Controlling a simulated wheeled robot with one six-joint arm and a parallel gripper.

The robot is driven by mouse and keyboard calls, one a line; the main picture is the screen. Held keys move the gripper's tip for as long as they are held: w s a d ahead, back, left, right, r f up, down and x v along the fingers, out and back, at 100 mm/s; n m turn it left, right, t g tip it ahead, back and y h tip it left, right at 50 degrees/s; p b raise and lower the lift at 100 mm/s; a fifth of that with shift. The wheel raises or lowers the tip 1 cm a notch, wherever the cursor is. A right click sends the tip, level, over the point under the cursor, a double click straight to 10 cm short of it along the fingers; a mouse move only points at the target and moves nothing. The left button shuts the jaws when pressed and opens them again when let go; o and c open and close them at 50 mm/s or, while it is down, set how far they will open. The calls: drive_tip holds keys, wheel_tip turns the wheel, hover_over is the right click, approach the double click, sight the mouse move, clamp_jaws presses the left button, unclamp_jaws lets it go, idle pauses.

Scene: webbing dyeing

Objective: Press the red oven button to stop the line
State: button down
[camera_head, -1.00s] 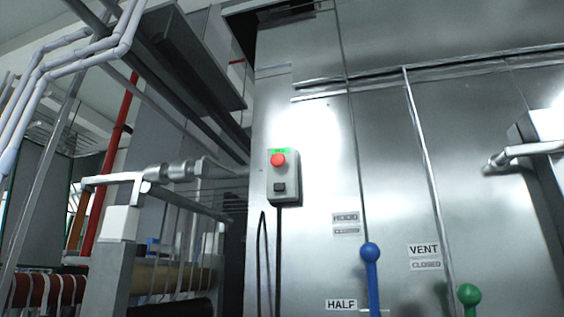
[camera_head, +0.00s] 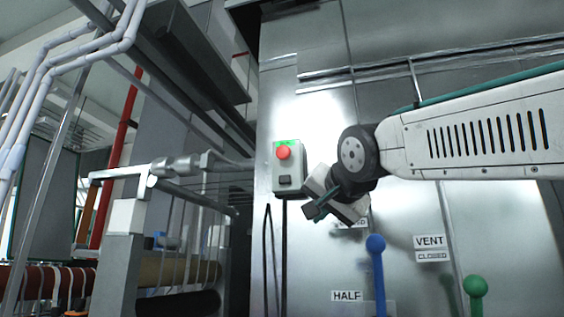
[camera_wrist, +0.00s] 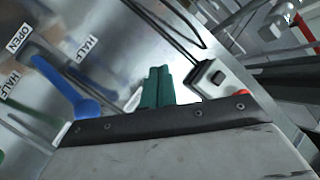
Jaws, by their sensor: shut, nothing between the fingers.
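The red oven button (camera_head: 283,153) is a round red knob on a small grey control box (camera_head: 287,182) on the metal oven wall. My gripper (camera_head: 313,212) is at the lower right of the box, apart from the red button as far as I can tell. In the wrist view its green fingers (camera_wrist: 156,88) are together and hold nothing. The control box (camera_wrist: 212,78) is right of the fingers there, and only a sliver of the red button (camera_wrist: 241,92) shows.
A blue-knobbed lever (camera_head: 376,245) and a green-knobbed lever (camera_head: 475,287) stand out from the oven wall below my arm, near the VENT label (camera_head: 429,241). A metal roller frame (camera_head: 128,215) is at the left. A black cable hangs below the box.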

drive_tip(key=a+r+t+y, duration=0.2)
drive_tip(key=a+r, duration=0.3)
drive_tip(key=r, duration=0.4)
drive_tip(key=a+r+m+t+y, duration=0.1)
drive_tip(key=a+r+y, duration=0.2)
drive_tip(key=r, duration=0.6)
drive_tip(key=shift+s+a+r+t, duration=0.15)
drive_tip(key=shift+a+r+t, duration=0.2)
drive_tip(key=shift+a, duration=0.65)
drive_tip(key=shift+f, duration=0.15)
approach(278, 150)
drive_tip(key=shift+s+a+x, duration=0.1)
drive_tip(key=shift+a+x, duration=0.1)
drive_tip(key=shift+x, duration=0.65)
drive_tip(key=shift+s+a+x, duration=0.1)
drive_tip(key=shift+a+x, duration=0.05)
drive_tip(key=shift+x, duration=0.7)
drive_tip(key=shift+s+a+x, duration=0.1)
drive_tip(key=shift+a+x, duration=0.1)
drive_tip(key=shift+x, duration=0.7)
drive_tip(key=shift+w, duration=0.15)
drive_tip(key=shift+w+d, duration=0.15)
drive_tip(key=shift+w, duration=0.1)
drive_tip(key=shift+w+d, duration=0.2)
drive_tip(key=shift+w, duration=0.35)
drive_tip(key=shift+s+a, duration=0.3)
drive_tip(key=shift+s, duration=0.65)
